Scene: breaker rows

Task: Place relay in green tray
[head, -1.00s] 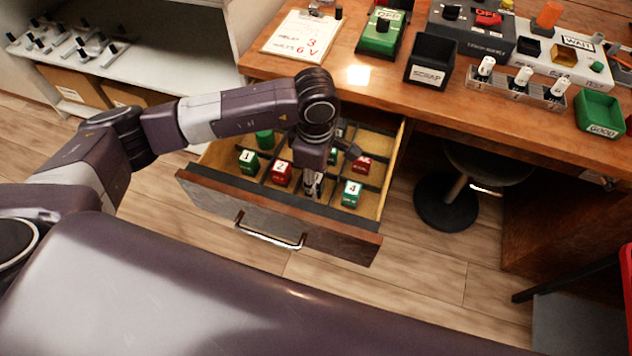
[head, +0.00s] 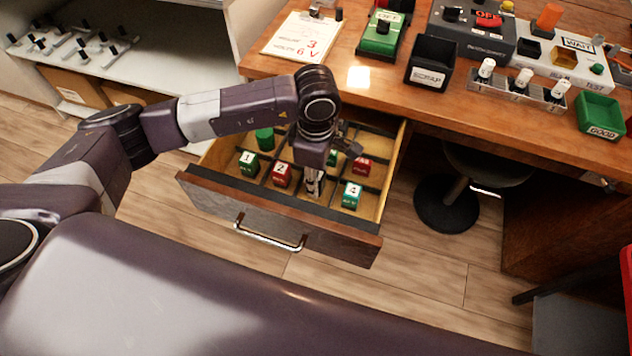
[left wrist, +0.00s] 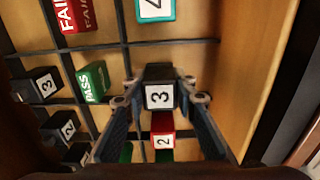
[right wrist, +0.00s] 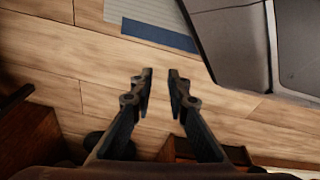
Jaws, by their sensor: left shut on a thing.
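My left gripper (head: 314,190) is down in the open drawer, and in the left wrist view its fingers (left wrist: 160,97) are shut on a black relay block (left wrist: 159,96) with a white face marked 3. In the head view that block is mostly hidden by the gripper. The green tray (head: 600,117), labelled GOOD, stands at the right of the bench top and looks empty. My right gripper (right wrist: 160,75) shows only in its own wrist view; its fingers are apart with nothing between them, over the floor.
The drawer (head: 225,200) has dividers and holds a green block 1 (head: 249,163), a red block 2 (head: 282,175) and a teal block 4 (head: 351,195). A black SCRAP bin (head: 431,62) and a socket strip (head: 518,88) stand on the bench left of the green tray.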

